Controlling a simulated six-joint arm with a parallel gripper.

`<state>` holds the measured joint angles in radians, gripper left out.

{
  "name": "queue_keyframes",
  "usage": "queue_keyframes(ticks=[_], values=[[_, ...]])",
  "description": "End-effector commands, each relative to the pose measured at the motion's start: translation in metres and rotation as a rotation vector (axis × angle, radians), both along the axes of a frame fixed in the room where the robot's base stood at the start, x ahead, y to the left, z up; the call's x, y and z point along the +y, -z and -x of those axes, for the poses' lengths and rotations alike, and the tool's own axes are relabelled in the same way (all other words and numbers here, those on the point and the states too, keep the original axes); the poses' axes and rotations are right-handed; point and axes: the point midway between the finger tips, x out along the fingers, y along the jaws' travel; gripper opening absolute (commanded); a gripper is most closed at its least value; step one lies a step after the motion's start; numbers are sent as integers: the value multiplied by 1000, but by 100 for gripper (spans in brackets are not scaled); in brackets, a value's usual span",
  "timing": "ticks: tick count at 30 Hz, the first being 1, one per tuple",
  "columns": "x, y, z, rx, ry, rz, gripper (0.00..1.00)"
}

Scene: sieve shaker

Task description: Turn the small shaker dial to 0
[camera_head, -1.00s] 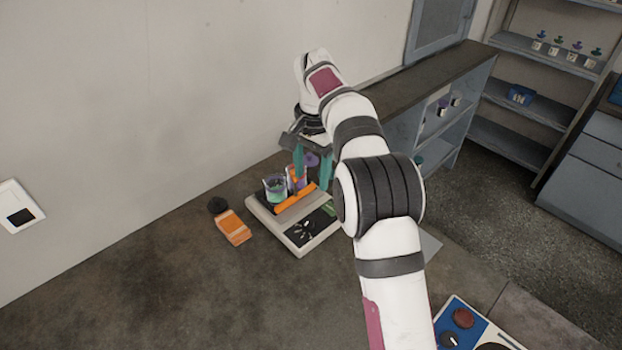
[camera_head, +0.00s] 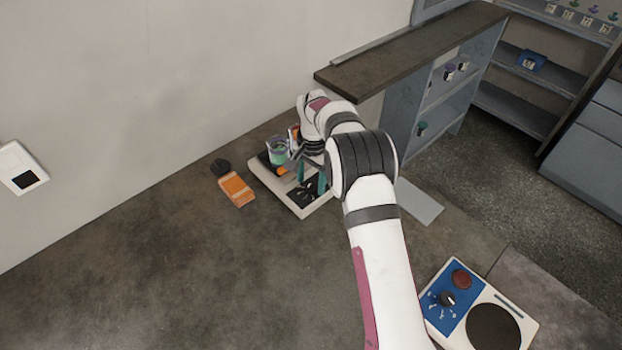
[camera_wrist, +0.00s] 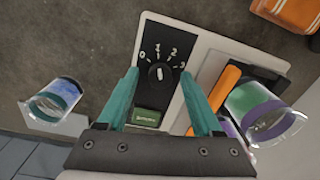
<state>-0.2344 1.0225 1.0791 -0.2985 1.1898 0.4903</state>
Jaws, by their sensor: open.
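The small shaker (camera_head: 291,205) is a light, low box on the bench in the head view, with beakers at its back. In the wrist view its black panel (camera_wrist: 150,32) carries the numbers 0 to 3 in an arc around the small dial (camera_wrist: 160,72). A white mark on the dial points roughly up, near 1; its exact setting is hard to read. My gripper (camera_wrist: 160,76) is open and empty, its teal fingertips on either side of the dial. I cannot tell whether they touch it. In the head view my gripper (camera_head: 311,174) is over the shaker's panel, partly hidden by my arm.
A beaker with green contents (camera_wrist: 258,108) and an orange bar (camera_wrist: 213,98) are close right of my fingers. Another glass (camera_wrist: 57,100) is at the left. An orange block (camera_head: 237,190) lies left of the shaker. A blue-and-white device (camera_head: 452,312) stands at lower right. The front bench is clear.

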Motion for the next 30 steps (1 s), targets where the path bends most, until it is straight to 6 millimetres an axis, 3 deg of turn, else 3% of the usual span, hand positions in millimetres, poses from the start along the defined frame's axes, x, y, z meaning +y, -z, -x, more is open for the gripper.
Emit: queue_keyframes(ticks=[3,14,23,30], values=[[0,0,0,0,0,0,63],[0,-1,0,0,0,0,0],[0,-1,0,1,-16,1,0],[0,-1,0,2,-133,0,0]])
